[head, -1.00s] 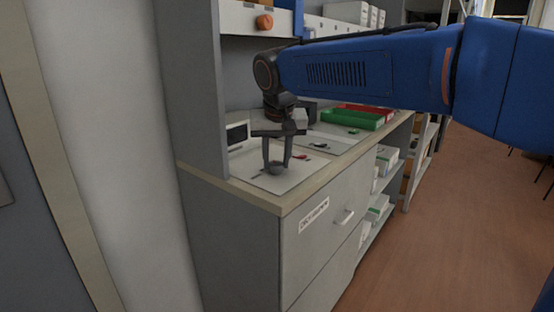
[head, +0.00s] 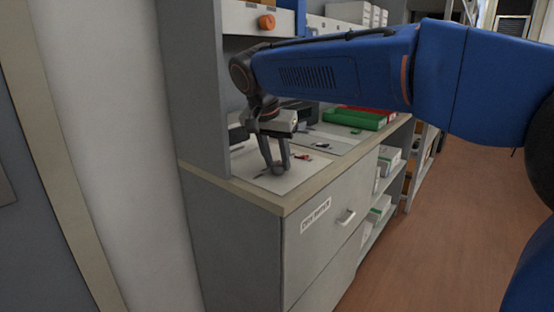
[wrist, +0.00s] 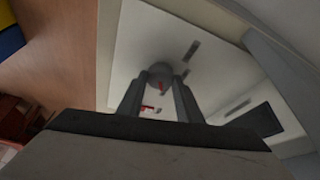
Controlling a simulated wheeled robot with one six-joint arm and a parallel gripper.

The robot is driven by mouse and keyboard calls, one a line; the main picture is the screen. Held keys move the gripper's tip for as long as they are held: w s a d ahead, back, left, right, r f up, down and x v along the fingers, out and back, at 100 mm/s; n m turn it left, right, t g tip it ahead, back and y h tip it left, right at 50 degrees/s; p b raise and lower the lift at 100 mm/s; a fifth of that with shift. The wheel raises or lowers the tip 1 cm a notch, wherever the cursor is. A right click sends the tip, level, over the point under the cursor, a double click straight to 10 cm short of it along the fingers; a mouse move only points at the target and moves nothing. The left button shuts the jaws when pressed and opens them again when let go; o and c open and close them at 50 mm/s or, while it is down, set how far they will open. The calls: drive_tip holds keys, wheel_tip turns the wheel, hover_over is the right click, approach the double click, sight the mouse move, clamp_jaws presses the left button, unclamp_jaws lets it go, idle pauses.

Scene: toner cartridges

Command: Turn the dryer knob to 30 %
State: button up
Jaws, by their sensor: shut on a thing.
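The dryer knob (wrist: 160,69) is a grey round knob with a red mark, on a pale panel (wrist: 141,41) with small dark marks. In the wrist view it sits between the fingertips of my gripper (wrist: 162,76). In the head view my gripper (head: 278,170) points down at the panel (head: 252,165), its fingers close together and shut on the knob, which they mostly hide. The knob's exact setting and the writing by the dark marks are too small to read.
The panel lies on a grey counter with drawers (head: 330,238). Green (head: 355,118) and red bins stand farther back. A grey upright post (head: 195,90) is close on the left. An orange knob (head: 266,22) is on the shelf edge above. A dark screen (wrist: 260,121) is near the panel.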

idle(0.3)
drive_tip(key=o, duration=1)
drive_tip(key=v, duration=1.7)
drive_tip(key=shift+a+r, duration=0.1)
drive_tip(key=shift+r, duration=0.05)
